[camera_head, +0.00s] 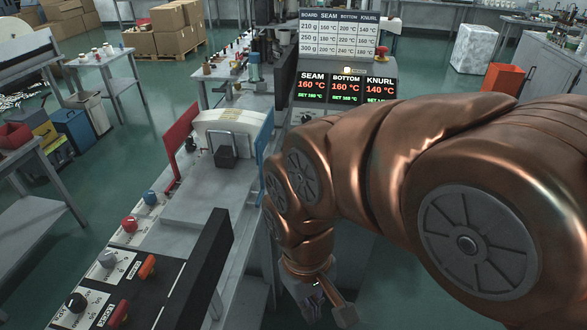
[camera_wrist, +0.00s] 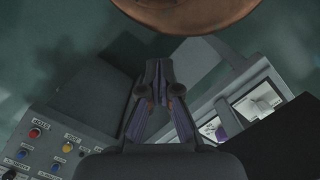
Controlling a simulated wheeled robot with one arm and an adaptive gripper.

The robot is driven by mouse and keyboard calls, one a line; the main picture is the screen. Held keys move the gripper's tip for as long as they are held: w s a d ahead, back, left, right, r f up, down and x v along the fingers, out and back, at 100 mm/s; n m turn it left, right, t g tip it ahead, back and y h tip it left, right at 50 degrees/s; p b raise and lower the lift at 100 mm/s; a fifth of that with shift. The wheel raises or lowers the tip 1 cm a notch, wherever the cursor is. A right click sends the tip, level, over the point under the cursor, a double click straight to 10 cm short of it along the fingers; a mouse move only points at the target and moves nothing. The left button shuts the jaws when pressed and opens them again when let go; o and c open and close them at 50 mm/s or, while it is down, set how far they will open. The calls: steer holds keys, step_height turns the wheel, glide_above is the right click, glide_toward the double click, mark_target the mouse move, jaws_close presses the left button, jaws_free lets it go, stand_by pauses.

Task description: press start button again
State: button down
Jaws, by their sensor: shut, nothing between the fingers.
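My gripper (camera_head: 322,304) hangs at the bottom of the head view, below my copper arm. In the wrist view, my gripper (camera_wrist: 156,72) is shut and empty, its fingertips together. A grey control box (camera_wrist: 60,115) lies to the left of the fingers there. The fingers are apart from these buttons in the picture. The labels are too small to read, so I cannot tell which one is the start button.
A grey machine bench (camera_head: 205,203) runs along the left of my arm, with a dark upright panel (camera_head: 196,278) nearest. Its front holds a red knob (camera_head: 130,224) and a blue knob (camera_head: 150,197). Display screens (camera_head: 347,87) stand behind. A box with switches (camera_wrist: 240,106) is right of the fingers.

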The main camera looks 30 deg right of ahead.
steer(key=w+d+f+t+b, duration=0.1)
steer(key=w+d+t, duration=0.4)
steer(key=w, duration=0.9)
steer(key=w+d+f+t, duration=0.4)
steer(key=w+d, duration=0.8)
steer(key=w, duration=0.3)
steer(key=w+d+f+m+t+y+b, duration=0.1)
steer(key=w+d+f+t, duration=0.2)
steer(key=w, duration=1.2)
steer(key=shift+w+d+f+t+b, duration=0.15)
steer(key=shift+d+t+b, duration=0.2)
steer(key=shift+d+t, duration=1.95)
steer(key=shift+d+g, duration=0.6)
steer(key=shift+g, duration=0.1)
steer(key=shift+f, duration=0.1)
steer(key=w+d+f, duration=0.1)
steer(key=f, duration=0.1)
steer(key=w+d+f+b, duration=0.1)
steer(key=f, duration=0.1)
steer(key=w+d+f+b, duration=0.1)
steer(key=f, duration=0.1)
steer(key=shift+w+d+f, duration=0.1)
steer(key=shift+w, duration=0.2)
steer(key=shift+w+d+f, duration=0.1)
steer(key=shift+w+f, duration=0.05)
steer(key=shift+f, duration=0.2)
